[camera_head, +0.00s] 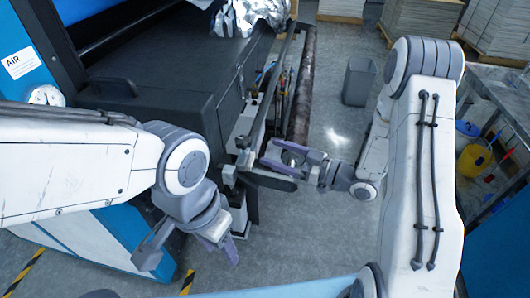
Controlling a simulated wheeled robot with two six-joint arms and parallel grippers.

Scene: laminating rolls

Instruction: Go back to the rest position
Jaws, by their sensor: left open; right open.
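My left gripper (190,254) hangs at the lower left in front of the blue-and-black machine. Its two fingers are spread apart, and I see nothing held between them. My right gripper (262,162) is near the middle of the view and points left toward the machine's side. Its fingers are apart. A small round shiny part shows between them, and I cannot tell whether it belongs to the gripper or lies behind it. A long brown roll (303,85) runs along the machine's right side, behind the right gripper.
The black machine cover (165,75) fills the upper left, with crumpled silver foil (248,14) on top. A grey bin (359,80) stands on the floor. A metal table (491,85) at right holds a yellow container (473,159). Paper stacks (421,17) stand at the back. Floor between is clear.

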